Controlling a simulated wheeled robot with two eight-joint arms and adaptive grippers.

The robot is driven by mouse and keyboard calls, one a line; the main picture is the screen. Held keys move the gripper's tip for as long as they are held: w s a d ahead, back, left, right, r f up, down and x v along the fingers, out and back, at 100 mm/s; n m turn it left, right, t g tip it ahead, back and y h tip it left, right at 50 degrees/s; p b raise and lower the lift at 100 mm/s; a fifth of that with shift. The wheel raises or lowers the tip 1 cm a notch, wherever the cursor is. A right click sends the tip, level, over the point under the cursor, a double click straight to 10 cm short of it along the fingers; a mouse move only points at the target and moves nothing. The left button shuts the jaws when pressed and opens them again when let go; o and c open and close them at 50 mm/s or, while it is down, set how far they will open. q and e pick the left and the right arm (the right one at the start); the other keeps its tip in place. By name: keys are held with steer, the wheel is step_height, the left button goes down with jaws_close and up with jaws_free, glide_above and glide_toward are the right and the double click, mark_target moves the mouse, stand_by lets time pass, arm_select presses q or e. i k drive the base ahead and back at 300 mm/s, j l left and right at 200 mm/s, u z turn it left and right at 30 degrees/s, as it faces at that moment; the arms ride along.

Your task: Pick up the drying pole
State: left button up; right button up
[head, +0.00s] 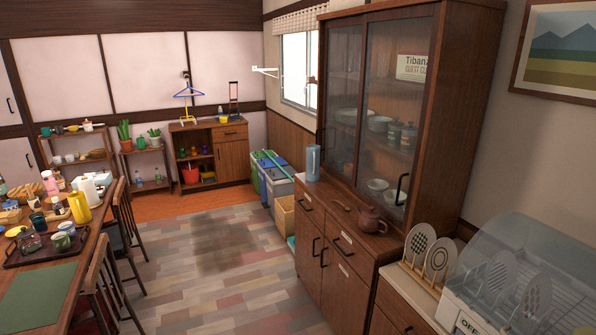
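I cannot pick out a drying pole with certainty. A white bracket-like fixture (265,71) sticks out from the wall left of the window, and I cannot tell whether a pole is part of it. A blue hanger (187,91) hangs at the back above a small wooden cabinet. Neither of my grippers shows in the head view.
A dining table (60,270) with chairs stands at the left. A tall glass-door cupboard (455,110) and a counter with a clear-lidded dish dryer (545,265) line the right. The tiled floor (215,245) between is clear.

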mark_target(284, 172)
steer(key=i+j+u, duration=0.35)
steer(key=i, duration=0.6)
steer(key=i+u, duration=0.35)
steer(key=i, duration=3.15)
steer(key=i+z, duration=0.35)
steer(key=i, duration=0.2)
steer(key=i+j+z, duration=0.3)
steer(key=i, duration=0.2)
steer(key=i+j+z, duration=0.35)
steer(key=i, duration=0.2)
steer(key=i+j+z, duration=0.5)
steer(key=z, duration=0.15)
steer(key=i+j+z, duration=0.3)
steer(key=j, duration=0.2)
steer(key=j+z, duration=0.4)
steer(key=z, duration=1.65)
steer(key=u, duration=2.3)
steer(key=i, duration=0.05)
